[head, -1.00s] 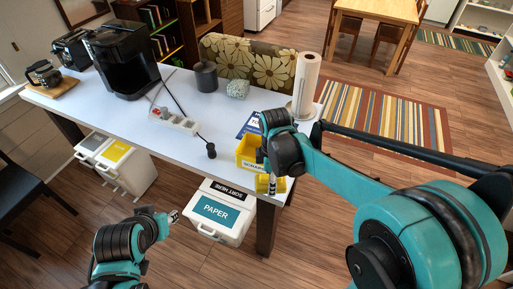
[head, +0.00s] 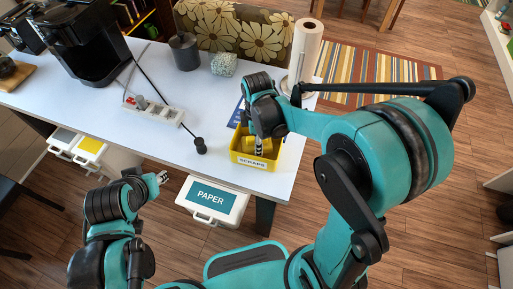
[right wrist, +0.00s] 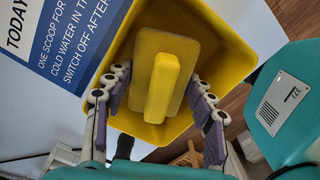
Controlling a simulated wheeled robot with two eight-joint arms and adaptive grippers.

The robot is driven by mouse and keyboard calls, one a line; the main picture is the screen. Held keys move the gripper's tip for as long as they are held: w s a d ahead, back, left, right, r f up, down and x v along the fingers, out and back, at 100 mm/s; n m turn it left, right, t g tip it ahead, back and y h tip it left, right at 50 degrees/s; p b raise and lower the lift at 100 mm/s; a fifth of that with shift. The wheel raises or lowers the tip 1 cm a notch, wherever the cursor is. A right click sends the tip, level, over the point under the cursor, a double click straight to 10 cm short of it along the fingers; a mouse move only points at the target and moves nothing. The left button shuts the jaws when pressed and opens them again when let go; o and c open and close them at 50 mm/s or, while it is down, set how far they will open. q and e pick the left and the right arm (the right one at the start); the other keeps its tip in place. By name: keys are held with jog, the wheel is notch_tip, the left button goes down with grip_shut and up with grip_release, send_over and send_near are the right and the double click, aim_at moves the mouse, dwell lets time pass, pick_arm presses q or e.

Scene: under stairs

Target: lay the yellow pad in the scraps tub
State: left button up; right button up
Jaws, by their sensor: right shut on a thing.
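The scraps tub (head: 240,157) is a yellow open box labelled SCRAPS at the front right of the white table. The yellow pad (right wrist: 165,75), a flat darker-yellow piece with a raised bright bar, shows in the right wrist view within the tub's outline (right wrist: 222,62). My right gripper (head: 259,148) points down over the tub, its fingers on either side of the pad (right wrist: 157,88), shut on it. Whether the pad touches the tub floor is unclear. My left gripper (head: 162,178) is in front of the table, away from the tub; its finger gap is too small to judge.
A power strip (head: 155,111) with a black cable lies left of the tub. A paper towel roll (head: 304,48), a dark canister (head: 185,52) and a patterned lump (head: 223,64) stand behind. A printed sheet (right wrist: 75,32) lies beside the tub. The PAPER bin (head: 211,200) is below.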

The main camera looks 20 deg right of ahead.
notch_tip(320, 180, down, 3)
jog(key=shift+f+b, duration=0.2)
jog(key=shift+b, duration=0.4)
jog(key=shift+f, duration=0.25)
jog(key=shift+f, duration=0.15)
jog(key=o, duration=1.3)
jog(key=shift+c, duration=0.2)
